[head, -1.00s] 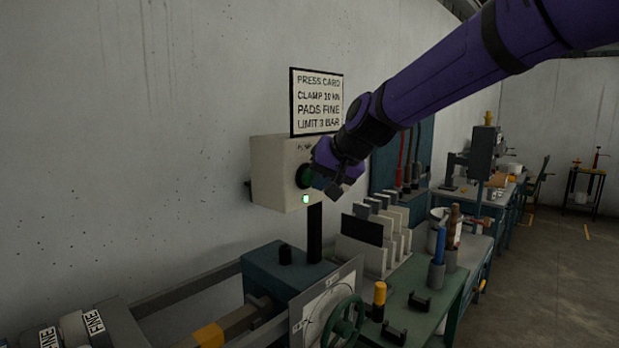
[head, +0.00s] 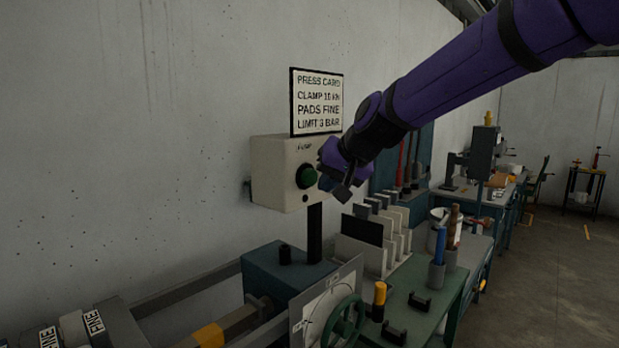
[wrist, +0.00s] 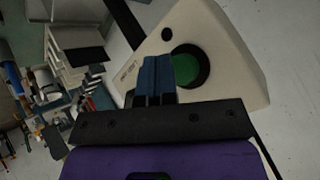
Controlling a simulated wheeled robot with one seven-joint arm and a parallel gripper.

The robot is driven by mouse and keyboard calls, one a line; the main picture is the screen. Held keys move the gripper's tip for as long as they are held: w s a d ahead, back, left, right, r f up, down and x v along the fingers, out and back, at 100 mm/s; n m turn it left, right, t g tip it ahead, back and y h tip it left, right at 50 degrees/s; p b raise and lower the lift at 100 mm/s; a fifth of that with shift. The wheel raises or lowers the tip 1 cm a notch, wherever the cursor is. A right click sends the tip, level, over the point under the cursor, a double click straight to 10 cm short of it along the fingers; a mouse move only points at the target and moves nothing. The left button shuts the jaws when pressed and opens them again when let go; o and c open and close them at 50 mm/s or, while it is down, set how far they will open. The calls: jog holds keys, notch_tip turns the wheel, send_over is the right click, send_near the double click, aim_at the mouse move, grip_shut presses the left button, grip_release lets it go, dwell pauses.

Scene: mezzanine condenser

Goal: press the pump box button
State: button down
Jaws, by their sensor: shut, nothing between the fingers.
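The pump box (head: 277,172) is a cream box on the wall, with a round green button (head: 307,177) in a dark ring on its front. A small indicator below the button is dark. My gripper (head: 333,190) is just to the right of the button, in front of the box face. In the wrist view the shut blue fingers (wrist: 157,68) point toward the box (wrist: 232,50) and overlap the left edge of the green button (wrist: 190,66). The button's face shows clear in the head view, with a small gap to my gripper.
A press card sign (head: 317,102) hangs above the box. Below stand a press with a green handwheel (head: 343,322), a rack of pale plates (head: 372,240) and a green bench with cups of tools (head: 437,272). Open floor lies at the right.

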jog(key=s+d, duration=0.4)
jog(key=shift+s+d, duration=0.15)
dwell(0.6)
